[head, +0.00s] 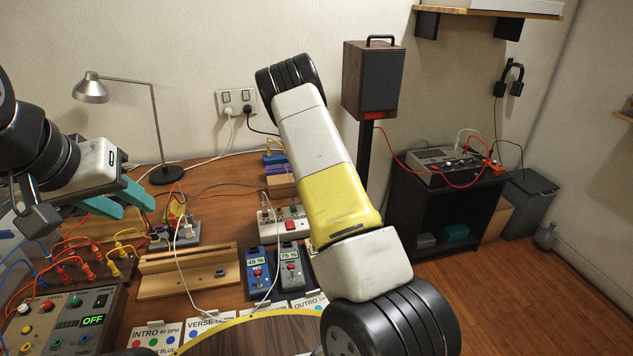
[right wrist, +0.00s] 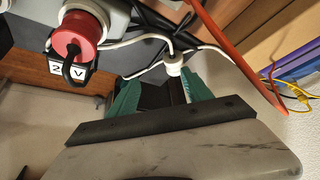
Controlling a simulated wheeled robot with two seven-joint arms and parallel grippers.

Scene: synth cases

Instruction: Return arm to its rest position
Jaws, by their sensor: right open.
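My left gripper (head: 135,208) is at the left of the head view, above the patch cables. Its teal fingers are apart with nothing seen between them. My right arm (head: 328,180) rises through the middle of the head view, with white and yellow links; its gripper is hidden there. In the right wrist view my right gripper (right wrist: 158,88) has its green fingers apart. A white plug (right wrist: 173,66) on a cord shows by the fingertips; whether it touches them I cannot tell. A red round connector (right wrist: 80,38) is to the upper left.
The wooden table (head: 215,173) holds a lamp (head: 160,115), a power strip (head: 284,223), blue and grey pedals (head: 257,272), a wooden rack (head: 188,283) and a control box (head: 65,325). A speaker (head: 373,80) and black cabinet (head: 435,215) stand right. An orange cable (right wrist: 235,55) crosses the wrist view.

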